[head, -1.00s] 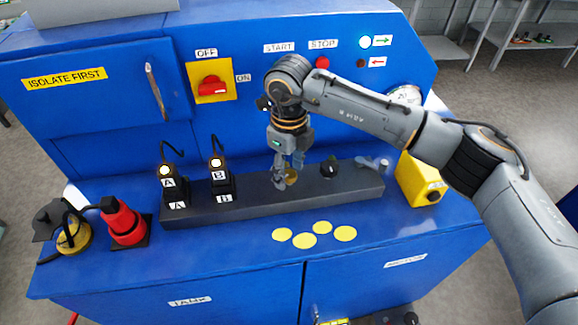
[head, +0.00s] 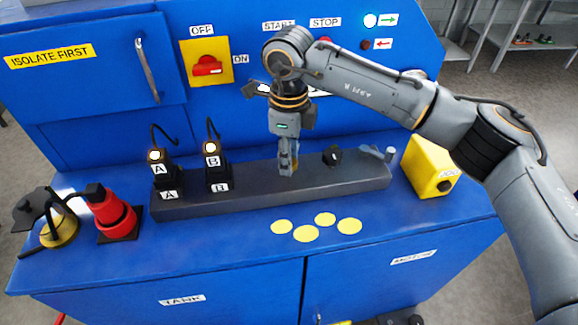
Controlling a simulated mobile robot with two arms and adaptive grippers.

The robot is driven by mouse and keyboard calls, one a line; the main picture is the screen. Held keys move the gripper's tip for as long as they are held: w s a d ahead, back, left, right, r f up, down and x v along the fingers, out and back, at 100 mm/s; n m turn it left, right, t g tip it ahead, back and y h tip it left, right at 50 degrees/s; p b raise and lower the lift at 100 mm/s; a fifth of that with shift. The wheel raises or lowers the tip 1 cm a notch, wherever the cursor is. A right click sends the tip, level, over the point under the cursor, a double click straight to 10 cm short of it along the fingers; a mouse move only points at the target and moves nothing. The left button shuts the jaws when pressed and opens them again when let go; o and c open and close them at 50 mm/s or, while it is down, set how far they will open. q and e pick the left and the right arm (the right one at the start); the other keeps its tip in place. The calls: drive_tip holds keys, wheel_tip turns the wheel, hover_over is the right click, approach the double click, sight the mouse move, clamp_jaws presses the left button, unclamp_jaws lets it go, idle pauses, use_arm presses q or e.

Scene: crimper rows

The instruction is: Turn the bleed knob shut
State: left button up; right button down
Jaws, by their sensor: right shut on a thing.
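My right gripper (head: 287,165) points straight down at the middle of the dark grey block (head: 240,198). Its fingers are shut on a small brass knob, which I take to be the bleed knob; the fingers hide nearly all of it. A black knob (head: 332,156) stands on the same block just to the right, apart from the fingers. A grey lever-like fitting (head: 378,152) is at the block's right end. My left gripper is not in view.
Connectors A (head: 160,170) and B (head: 214,167) stand at the block's left. A red plug (head: 112,212) is farther left, a yellow box (head: 428,167) to the right. Several yellow discs (head: 305,234) lie in front. The red switch (head: 207,65) is on the panel behind.

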drive_tip(key=n+b, duration=0.3)
drive_tip(key=b, duration=0.1)
drive_tip(key=shift+f+n, duration=0.25)
drive_tip(key=shift+n, duration=0.15)
drive_tip(key=shift+r+n+b, duration=0.15)
drive_tip(key=shift+n+b, duration=0.6)
drive_tip(key=shift+n, duration=0.45)
drive_tip(key=shift+r+n+b, duration=0.1)
drive_tip(key=shift+n+b, duration=0.4)
drive_tip(key=shift+n, duration=0.6)
drive_tip(key=c, duration=1)
unclamp_jaws()
drive_tip(key=shift+r, duration=0.1)
wheel_tip(320, 180, up, 12)
drive_tip(key=shift+f, duration=0.1)
